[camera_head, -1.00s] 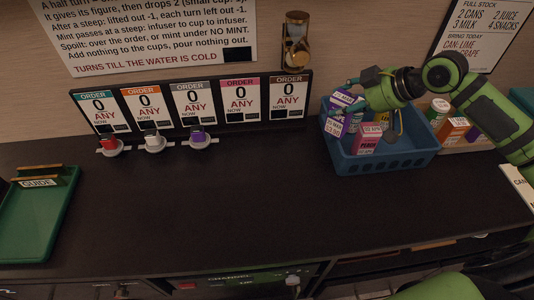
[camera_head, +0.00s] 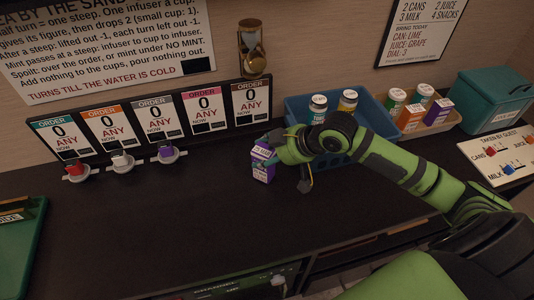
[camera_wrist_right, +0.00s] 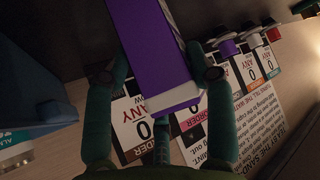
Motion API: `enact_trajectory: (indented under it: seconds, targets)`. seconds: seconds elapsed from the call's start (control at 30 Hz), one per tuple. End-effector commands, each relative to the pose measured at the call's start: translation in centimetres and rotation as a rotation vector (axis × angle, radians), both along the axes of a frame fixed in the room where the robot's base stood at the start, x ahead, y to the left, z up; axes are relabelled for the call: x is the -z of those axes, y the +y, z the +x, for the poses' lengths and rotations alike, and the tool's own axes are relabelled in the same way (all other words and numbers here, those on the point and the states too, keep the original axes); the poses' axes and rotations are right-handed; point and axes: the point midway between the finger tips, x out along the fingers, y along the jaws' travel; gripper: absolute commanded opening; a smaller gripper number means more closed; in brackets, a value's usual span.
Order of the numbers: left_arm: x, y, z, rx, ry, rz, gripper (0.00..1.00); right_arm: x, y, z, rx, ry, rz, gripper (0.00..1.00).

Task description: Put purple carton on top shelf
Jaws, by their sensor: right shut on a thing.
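The purple carton (camera_head: 263,168) is upright over the dark counter, left of the blue crate (camera_head: 292,107). My right gripper (camera_head: 272,152) is shut on it. In the right wrist view the purple carton (camera_wrist_right: 150,45), with a white end, sits between the fingers of the right gripper (camera_wrist_right: 160,76). I cannot tell whether the carton's bottom touches the counter. My left gripper is not in view. No shelf interior shows.
Two lidded containers (camera_head: 318,108) show in the blue crate; my arm hides its front. A tan tray (camera_head: 441,122) of cans and cartons and a teal bin (camera_head: 492,100) stand to the right. An hourglass (camera_head: 251,50) is behind.

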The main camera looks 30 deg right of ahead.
Motion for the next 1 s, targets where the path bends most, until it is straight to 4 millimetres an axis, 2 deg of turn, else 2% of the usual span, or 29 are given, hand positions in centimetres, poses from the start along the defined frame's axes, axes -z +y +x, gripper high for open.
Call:
enact_trajectory:
  seconds: [0.33, 0.37, 0.4, 0.43, 0.77, 1.0]
  targets:
    - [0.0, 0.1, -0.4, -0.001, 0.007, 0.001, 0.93, 0.6, 0.0, 0.0, 0.001, -0.002, 0.001, 0.14]
    - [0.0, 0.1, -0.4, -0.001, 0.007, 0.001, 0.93, 0.7, 0.0, 0.0, 0.0, 0.0, 0.0, 0.59]
    - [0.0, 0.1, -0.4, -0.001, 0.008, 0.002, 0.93, 0.6, 0.0, 0.0, 0.001, -0.001, 0.0, 0.75]
    - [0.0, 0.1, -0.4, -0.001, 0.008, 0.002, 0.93, 0.6, 0.0, 0.0, 0.0, -0.001, 0.001, 0.79]
    - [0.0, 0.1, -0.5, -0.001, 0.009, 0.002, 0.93, 0.5, 0.0, 0.0, -0.001, -0.001, 0.0, 0.79]
    - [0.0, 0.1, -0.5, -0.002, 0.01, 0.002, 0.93, -1.3, -1.2, -1.5, 0.001, -0.003, -0.006, 0.79]
